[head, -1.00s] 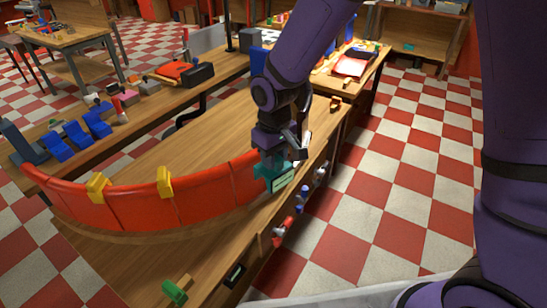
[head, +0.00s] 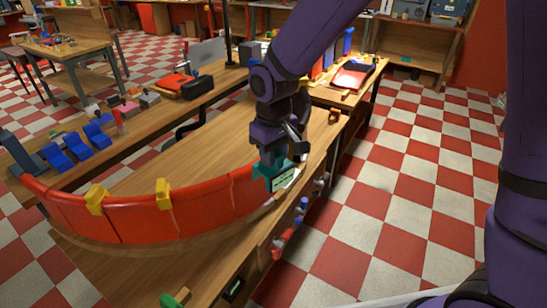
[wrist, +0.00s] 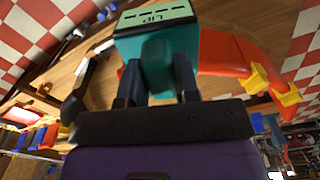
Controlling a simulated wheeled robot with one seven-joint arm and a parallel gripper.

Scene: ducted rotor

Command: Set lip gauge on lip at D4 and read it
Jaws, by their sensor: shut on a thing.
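My gripper (head: 273,156) is shut on the teal lip gauge (head: 270,171), which has a pale display face. In the wrist view the gauge (wrist: 157,68) sits between the two dark fingers (wrist: 159,84). Its display (wrist: 153,17) reads "LIP" upside down with a row of dark dashes and no clear number. The red curved lip (head: 205,207) stands on the wooden bench. The gauge is at the lip's right end; whether it touches or straddles the lip is hidden. I cannot make out a D4 mark.
Two yellow clips, a left one (head: 97,199) and a right one (head: 163,192), straddle the lip. A green piece (head: 174,298) lies at the bench's front. Red and blue tools (head: 283,243) hang along the bench's front edge. The bench top (head: 215,150) behind the lip is clear.

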